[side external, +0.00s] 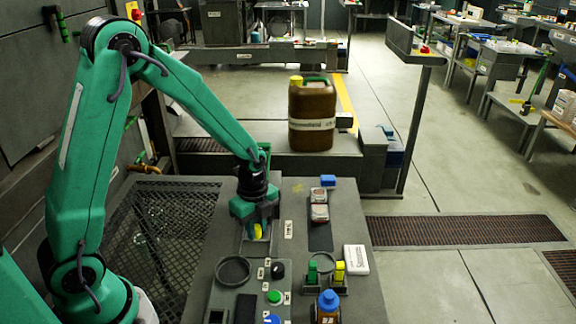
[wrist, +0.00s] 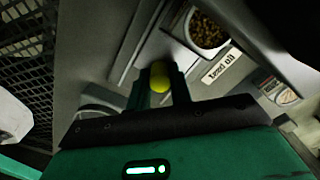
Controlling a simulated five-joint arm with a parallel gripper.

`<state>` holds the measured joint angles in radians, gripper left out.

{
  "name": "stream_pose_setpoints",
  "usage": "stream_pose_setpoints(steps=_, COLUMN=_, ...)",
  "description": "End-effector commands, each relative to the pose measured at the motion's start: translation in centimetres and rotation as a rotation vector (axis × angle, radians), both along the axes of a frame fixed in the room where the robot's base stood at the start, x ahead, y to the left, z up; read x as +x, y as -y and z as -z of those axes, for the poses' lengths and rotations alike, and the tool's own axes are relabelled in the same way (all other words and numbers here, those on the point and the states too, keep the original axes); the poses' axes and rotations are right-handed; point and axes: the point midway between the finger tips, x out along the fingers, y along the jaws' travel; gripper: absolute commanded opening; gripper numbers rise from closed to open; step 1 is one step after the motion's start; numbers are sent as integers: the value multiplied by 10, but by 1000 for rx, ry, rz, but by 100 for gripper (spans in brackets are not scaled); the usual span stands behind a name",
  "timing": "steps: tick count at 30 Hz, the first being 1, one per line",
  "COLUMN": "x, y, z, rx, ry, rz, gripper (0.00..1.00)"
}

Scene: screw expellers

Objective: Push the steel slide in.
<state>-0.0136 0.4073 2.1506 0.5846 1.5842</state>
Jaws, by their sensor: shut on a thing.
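My gripper (side external: 256,222) points down over the near work table, at the far end of its left part. It is shut on a yellow round knob (side external: 258,231), which also shows between the fingers in the wrist view (wrist: 160,75). A flat grey metal strip, seemingly the steel slide (wrist: 146,32), runs away from the knob between straight edges. In the side view its near part (side external: 255,249) shows below the fingers. Whether the knob is fixed to the slide is hidden by the fingers.
A bowl of brown seeds (wrist: 208,28) and an oil label (wrist: 218,67) lie right of the strip in the wrist view. A round dark dish (side external: 233,271), green button (side external: 275,297), bottle (side external: 328,306) and white box (side external: 356,260) crowd the near table. A brown canister (side external: 312,115) stands behind.

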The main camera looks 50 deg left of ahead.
Motion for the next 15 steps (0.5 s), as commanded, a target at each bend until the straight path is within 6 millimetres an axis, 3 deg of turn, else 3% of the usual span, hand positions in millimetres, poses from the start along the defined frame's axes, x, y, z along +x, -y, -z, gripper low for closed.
stream_pose_setpoints(steps=8, x=3, y=-2, z=-1, rx=0, ry=4, rz=0, gripper=0)
stream_pose_setpoints(steps=9, x=3, y=-2, z=-1, rx=0, ry=4, rz=0, gripper=23)
stream_pose_setpoints(steps=12, x=2, y=-2, z=-1, rx=0, ry=3, rz=0, gripper=42)
stream_pose_setpoints(steps=15, x=2, y=-2, z=0, rx=0, ry=3, rz=0, gripper=43)
